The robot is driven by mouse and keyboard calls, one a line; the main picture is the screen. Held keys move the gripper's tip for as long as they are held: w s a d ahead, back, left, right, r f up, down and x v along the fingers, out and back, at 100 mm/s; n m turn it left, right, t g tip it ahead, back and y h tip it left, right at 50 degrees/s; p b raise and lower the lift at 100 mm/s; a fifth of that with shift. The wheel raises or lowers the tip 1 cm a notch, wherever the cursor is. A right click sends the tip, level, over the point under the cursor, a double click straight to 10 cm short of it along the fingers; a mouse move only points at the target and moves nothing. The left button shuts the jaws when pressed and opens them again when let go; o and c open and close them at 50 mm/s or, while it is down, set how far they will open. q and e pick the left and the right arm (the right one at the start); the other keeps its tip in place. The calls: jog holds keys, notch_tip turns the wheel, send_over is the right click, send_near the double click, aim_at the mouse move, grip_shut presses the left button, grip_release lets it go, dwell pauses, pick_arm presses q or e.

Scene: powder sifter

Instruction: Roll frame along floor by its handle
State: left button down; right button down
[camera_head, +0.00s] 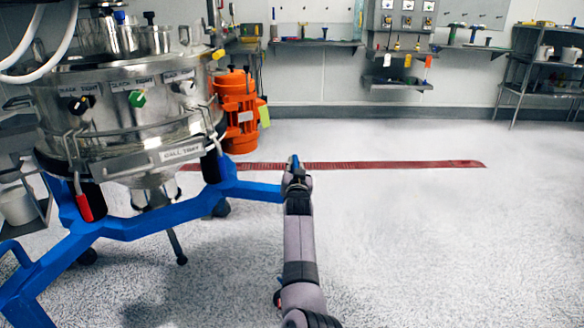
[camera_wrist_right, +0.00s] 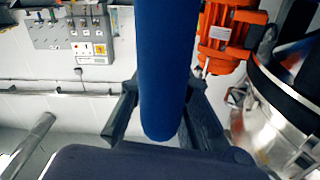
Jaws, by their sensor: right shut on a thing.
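The blue frame (camera_head: 140,225) stands on casters on the floor and carries the steel powder sifter (camera_head: 110,120). Its blue handle bar reaches right to my right gripper (camera_head: 296,172). In the right wrist view the handle (camera_wrist_right: 161,70) runs between the two fingers of my right gripper (camera_wrist_right: 158,120), and they are shut on it. My left gripper is in neither view.
An orange motor (camera_head: 237,110) is mounted beside the sifter. A dark red strip (camera_head: 390,165) lies across the floor behind the handle. A shelf rack (camera_head: 545,65) stands at the back right. The floor (camera_head: 450,240) to the right is clear.

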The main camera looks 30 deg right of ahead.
jog(key=shift+w+a+f, duration=0.1)
jog(key=shift+a+f, duration=0.05)
jog(key=shift+a, duration=0.15)
jog(key=c, duration=1.9)
grip_release()
jog(key=o, duration=0.4)
jog(key=shift+w+a, duration=0.15)
jog(key=shift+s, duration=0.3)
jog(key=v, duration=0.7)
